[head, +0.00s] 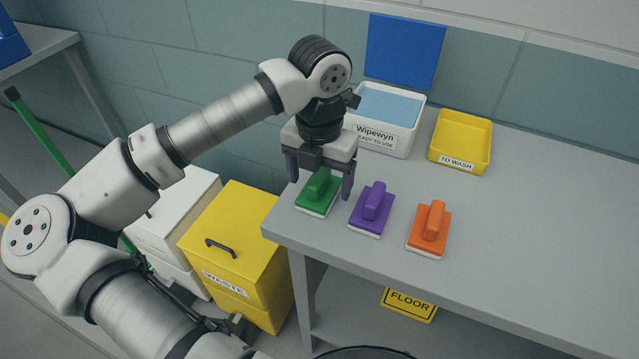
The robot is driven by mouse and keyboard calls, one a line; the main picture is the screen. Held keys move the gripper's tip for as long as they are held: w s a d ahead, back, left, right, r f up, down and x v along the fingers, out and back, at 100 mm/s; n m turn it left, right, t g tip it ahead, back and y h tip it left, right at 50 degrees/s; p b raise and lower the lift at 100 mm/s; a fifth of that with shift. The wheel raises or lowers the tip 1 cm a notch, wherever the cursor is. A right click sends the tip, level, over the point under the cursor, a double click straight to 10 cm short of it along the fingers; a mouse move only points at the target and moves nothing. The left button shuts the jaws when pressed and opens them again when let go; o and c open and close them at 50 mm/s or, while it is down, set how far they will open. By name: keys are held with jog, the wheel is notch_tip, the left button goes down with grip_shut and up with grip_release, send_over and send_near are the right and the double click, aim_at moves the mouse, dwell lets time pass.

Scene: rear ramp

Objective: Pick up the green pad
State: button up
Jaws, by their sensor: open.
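The green pad (316,196) lies on the grey table near its left front corner. It has a raised green handle and a pale underside. My gripper (319,187) is open above the pad, pointing down. One finger shows to the left of the pad's handle and the other to the right. I cannot tell whether the fingers touch the pad. The gripper body hides part of the pad's far end.
A purple pad (372,207) sits close on the right, with an orange pad (430,230) beyond it. Behind stand a white Wipewyn tub (384,139) and a yellow TO WASH tray (457,163). A yellow WASTE bin (237,245) stands left of the table (540,235). The table's right side is clear.

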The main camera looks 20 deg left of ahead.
aim_at(320, 175)
jog(key=shift+f, duration=0.65)
jog(key=c, duration=1.1)
jog(key=shift+r, duration=0.1)
notch_tip(320, 175, up, 20)
jog(key=shift+f+b, duration=0.1)
jog(key=shift+b, duration=0.9)
